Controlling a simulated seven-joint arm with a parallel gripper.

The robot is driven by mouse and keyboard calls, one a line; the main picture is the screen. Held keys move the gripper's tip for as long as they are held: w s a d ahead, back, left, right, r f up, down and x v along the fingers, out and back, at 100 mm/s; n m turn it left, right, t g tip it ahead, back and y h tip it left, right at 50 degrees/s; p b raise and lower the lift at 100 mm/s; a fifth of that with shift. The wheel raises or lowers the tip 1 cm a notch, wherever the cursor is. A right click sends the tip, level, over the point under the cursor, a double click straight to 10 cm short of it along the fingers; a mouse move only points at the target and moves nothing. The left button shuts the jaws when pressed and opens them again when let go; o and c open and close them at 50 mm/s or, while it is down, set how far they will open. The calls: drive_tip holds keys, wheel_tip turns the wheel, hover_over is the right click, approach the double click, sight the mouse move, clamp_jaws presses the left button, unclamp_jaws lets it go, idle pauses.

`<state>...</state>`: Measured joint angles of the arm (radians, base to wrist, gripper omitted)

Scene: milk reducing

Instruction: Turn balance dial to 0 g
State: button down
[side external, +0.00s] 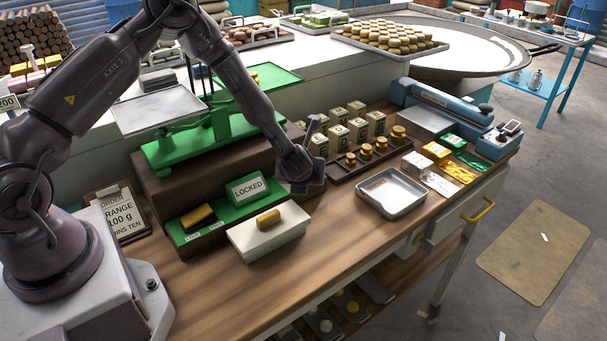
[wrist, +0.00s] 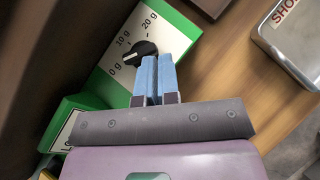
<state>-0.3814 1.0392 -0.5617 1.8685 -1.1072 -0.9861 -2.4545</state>
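The balance dial is a black round knob (wrist: 140,50) with a light pointer mark, on a white panel with a green border (wrist: 187,30). The panel reads 0 g, 10 g and 20 g. The pointer mark faces left, towards the 0 g to 10 g side; its exact reading is too small to tell. My gripper (wrist: 158,62) has its two blue fingers close together, with tips beside the knob's lower right edge. I cannot tell if they touch it. In the side view my gripper (side external: 308,180) hides the dial. The green balance (side external: 205,143) stands on a brown block.
A metal tray (side external: 392,190) is to the right. Weights (side external: 366,151) sit in a rack behind. The wooden front of the bench is clear.

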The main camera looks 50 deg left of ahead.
drive_tip(key=shift+a, duration=0.25)
